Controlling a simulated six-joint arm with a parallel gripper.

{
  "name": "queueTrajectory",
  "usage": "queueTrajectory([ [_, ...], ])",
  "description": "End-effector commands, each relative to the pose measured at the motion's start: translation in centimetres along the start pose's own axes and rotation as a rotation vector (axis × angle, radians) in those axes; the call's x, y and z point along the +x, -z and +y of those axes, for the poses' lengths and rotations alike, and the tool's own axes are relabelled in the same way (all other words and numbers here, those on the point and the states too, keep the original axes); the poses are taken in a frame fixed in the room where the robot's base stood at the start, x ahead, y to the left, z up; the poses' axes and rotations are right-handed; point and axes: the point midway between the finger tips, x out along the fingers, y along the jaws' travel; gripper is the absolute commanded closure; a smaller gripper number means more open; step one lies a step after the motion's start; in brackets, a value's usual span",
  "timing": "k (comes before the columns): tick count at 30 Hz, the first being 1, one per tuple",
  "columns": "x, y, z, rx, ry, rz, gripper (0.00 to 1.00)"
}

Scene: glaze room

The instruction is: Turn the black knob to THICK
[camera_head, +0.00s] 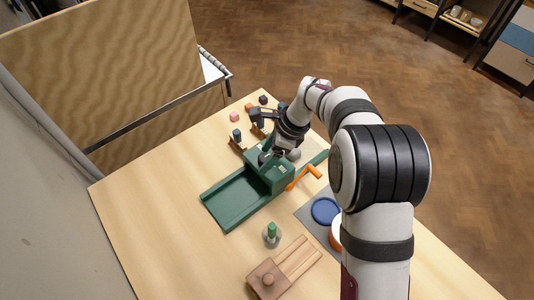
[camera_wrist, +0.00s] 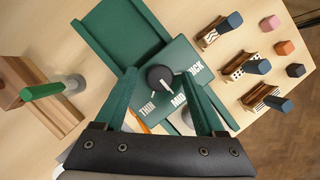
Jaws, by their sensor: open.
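The black knob (camera_wrist: 160,78) sits on top of a green machine box (camera_wrist: 180,55) with white lettering. Its pale pointer line faces roughly toward the MID label (camera_wrist: 179,100). THIN (camera_wrist: 148,108) is to the left; THICK (camera_wrist: 196,71) is to the right, partly covered by a finger. My gripper (camera_wrist: 160,75) is open, with one finger on each side of the knob; I cannot tell whether they touch it. In the head view my gripper (camera_head: 272,156) is over the green machine (camera_head: 279,180) and hides the knob.
A green tray (camera_head: 232,205) extends from the machine. An orange crank (camera_head: 304,178) sticks out at its right. A green-topped bottle (camera_head: 271,234), a wooden block tool (camera_head: 268,280) and a blue disc (camera_head: 325,210) are nearer. Several stamps and small blocks (camera_head: 234,117) stand behind.

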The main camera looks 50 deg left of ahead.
Motion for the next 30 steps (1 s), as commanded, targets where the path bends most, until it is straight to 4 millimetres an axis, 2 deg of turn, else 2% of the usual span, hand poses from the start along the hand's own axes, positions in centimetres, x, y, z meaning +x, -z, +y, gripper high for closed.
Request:
queueTrajectory([
  [6,0.03,0.00,0.01,0.000,0.000,0.000,0.28],
  [18,0.00,0.00,0.01,0.000,-0.001,0.000,1.00],
  [30,0.02,0.00,-0.03,-0.048,-0.023,-0.001,1.00],
])
